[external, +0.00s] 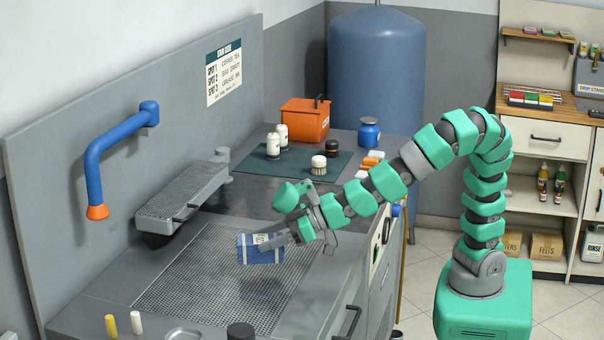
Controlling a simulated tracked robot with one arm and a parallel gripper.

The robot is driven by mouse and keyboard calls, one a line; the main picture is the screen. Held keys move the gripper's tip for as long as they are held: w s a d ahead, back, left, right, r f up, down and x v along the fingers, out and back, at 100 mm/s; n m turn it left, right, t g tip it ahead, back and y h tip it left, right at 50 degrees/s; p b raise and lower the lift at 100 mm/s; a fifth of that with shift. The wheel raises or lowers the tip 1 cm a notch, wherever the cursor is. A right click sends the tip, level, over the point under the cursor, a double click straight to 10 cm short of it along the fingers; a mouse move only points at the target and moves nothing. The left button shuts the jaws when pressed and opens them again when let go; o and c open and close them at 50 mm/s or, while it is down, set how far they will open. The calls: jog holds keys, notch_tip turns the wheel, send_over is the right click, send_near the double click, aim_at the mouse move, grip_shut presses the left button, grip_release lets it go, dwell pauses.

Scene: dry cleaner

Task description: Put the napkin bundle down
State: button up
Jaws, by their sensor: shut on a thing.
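The napkin bundle (261,253) is blue with a pale tag and shows in the external view, over the right part of the perforated grate (190,271) in the grey worktop. My gripper (277,240) reaches in from the right and is shut on the bundle at its right end. The bundle looks roughly level. I cannot tell whether its underside touches the grate or is a little above it.
Behind are a dark green mat (240,165) with bottles and a brush, and an orange box (304,120). A grey perforated arm board (184,192) and a blue pipe (96,170) stand left. A dark round container (240,331) is in front. The grate's left part is clear.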

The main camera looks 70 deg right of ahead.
jog(key=shift+w+a+f, duration=0.15)
jog(key=shift+w+a, duration=0.5)
jog(key=shift+w, duration=0.3)
jog(key=shift+f+b, duration=0.8)
jog(key=shift+f, duration=0.9)
jog(key=o, duration=1)
jog(key=shift+o, duration=0.2)
jog(key=shift+r, duration=0.1)
jog(key=p+v, duration=0.2)
jog(key=v, duration=0.9)
jog(key=shift+s+d+r, duration=0.15)
jog(key=shift+s+d, duration=0.05)
jog(key=shift+s, duration=0.2)
